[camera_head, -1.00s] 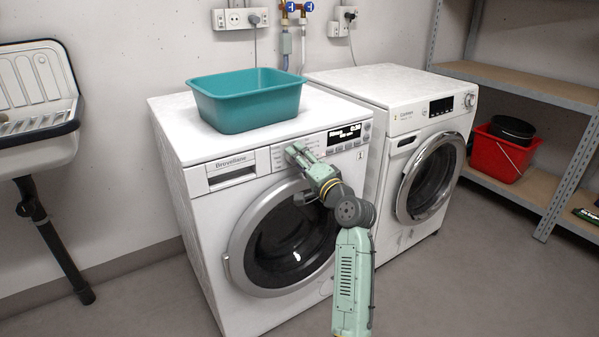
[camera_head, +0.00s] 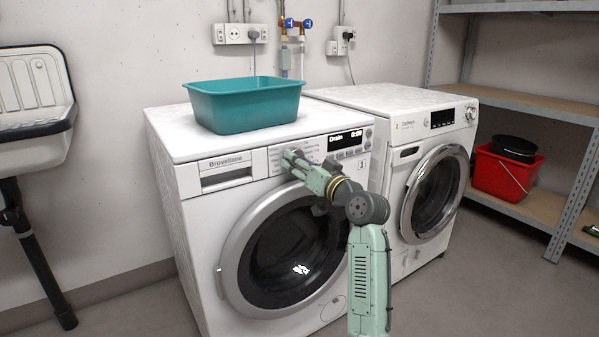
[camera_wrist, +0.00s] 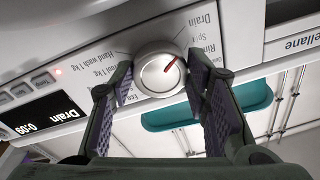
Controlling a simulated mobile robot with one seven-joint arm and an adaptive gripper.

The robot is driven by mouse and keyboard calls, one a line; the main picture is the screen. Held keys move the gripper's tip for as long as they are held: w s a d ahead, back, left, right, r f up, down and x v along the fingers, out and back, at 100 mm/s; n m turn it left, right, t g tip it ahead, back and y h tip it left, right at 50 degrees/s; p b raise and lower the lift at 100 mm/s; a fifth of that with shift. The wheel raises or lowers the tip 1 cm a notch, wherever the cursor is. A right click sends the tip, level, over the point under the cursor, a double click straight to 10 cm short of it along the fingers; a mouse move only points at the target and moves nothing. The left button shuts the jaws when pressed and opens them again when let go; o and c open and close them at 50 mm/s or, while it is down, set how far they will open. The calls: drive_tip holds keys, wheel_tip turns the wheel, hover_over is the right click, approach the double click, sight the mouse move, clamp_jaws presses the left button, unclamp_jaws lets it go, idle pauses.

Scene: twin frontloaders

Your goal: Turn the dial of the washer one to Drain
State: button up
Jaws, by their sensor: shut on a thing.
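My gripper (camera_head: 289,160) is at that panel and hides the dial in the head view. In the wrist view my gripper (camera_wrist: 159,82) is shut on the dial, one finger at each side.
A teal basin (camera_head: 245,107) stands on the left washer. A second white front-loader (camera_head: 398,210) stands close on the right. A shelf (camera_head: 530,100) with a red bucket (camera_head: 500,174) is farther right, a sink (camera_head: 35,130) at the left. Floor in front is open.

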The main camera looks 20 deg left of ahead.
drive_tip(key=shift+n+b, duration=0.45)
drive_tip(key=shift+n, duration=0.45)
drive_tip(key=o, duration=1.2)
drive_tip(key=shift+c, duration=0.2)
drive_tip(key=r+v, duration=0.1)
drive_tip(key=v, duration=1.1)
drive_tip(key=shift+f, duration=0.4)
